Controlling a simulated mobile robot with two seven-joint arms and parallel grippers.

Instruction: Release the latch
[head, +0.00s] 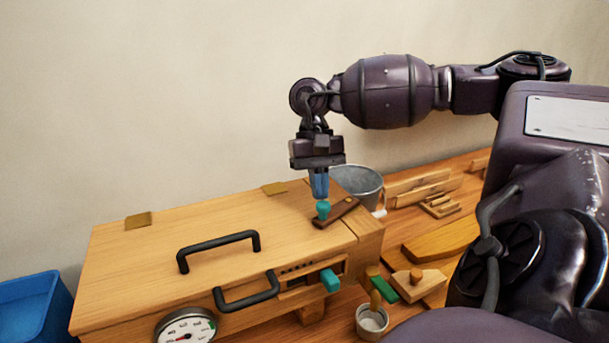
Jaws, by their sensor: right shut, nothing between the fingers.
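A wooden box (190,222) with a flat lid stands on the wooden table. A dark brown latch bar (345,210) with a teal knob (323,209) lies across the lid's right end. My right gripper (320,196) points straight down, shut, with its blue fingertips directly above or touching the teal knob. I cannot tell whether they touch. Nothing shows between the fingers. My left gripper is not in view.
The box has black handles (218,242), a teal slider (330,280) and a dial (186,328). A metal bucket (358,184), wooden pieces (438,205) and a small cup (372,320) stand right. A blue bin (35,305) is left.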

